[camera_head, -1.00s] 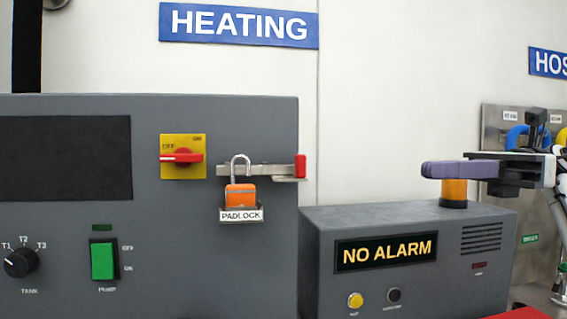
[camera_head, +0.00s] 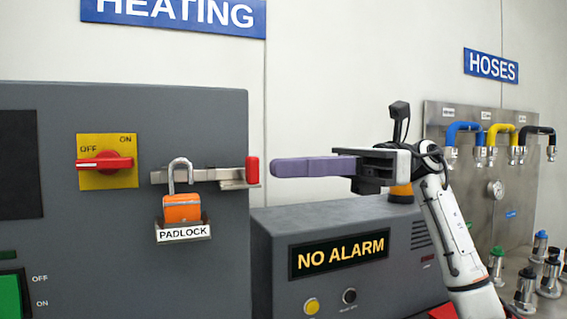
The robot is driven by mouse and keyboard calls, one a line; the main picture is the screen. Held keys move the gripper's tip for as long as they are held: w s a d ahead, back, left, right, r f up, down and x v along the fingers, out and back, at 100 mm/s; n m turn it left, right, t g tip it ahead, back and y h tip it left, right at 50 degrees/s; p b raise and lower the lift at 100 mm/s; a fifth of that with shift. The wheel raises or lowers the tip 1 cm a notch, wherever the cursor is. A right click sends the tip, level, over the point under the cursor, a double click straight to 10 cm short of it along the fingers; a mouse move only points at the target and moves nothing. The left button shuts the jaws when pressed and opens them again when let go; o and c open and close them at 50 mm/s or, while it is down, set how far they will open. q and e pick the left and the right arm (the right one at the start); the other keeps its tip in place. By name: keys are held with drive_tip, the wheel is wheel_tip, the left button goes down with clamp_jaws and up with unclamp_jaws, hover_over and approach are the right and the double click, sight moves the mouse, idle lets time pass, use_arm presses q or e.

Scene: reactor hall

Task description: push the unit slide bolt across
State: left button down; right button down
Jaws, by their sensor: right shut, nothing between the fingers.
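The unit slide bolt (camera_head: 205,175) is a metal bar on the front of the grey heating unit. Its red end knob (camera_head: 252,171) stands at the unit's right edge. An orange padlock (camera_head: 182,208) with its shackle up sits in a holder labelled PADLOCK (camera_head: 183,233), in front of the bolt. My right gripper (camera_head: 274,168) has long purple fingers, closed together and empty. Its tips point left, level with the red knob and seemingly a small gap to its right. My left gripper is not in view.
A red rotary switch (camera_head: 105,161) on a yellow plate is left of the bolt. The alarm box (camera_head: 285,260) reading NO ALARM stands below my right gripper, with an amber lamp behind the wrist. A hose panel (camera_head: 500,200) with coloured hoses is at the right.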

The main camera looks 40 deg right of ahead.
sight(257, 170)
drive_tip(key=shift+x, duration=0.8)
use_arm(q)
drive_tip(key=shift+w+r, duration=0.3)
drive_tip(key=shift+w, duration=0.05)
use_arm(e)
drive_tip(key=shift+a, duration=0.15)
drive_tip(key=x, duration=0.4)
drive_tip(key=shift+w+a, duration=0.2)
drive_tip(key=shift+a, duration=0.15)
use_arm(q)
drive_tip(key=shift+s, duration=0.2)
use_arm(e)
drive_tip(key=shift+d, duration=0.15)
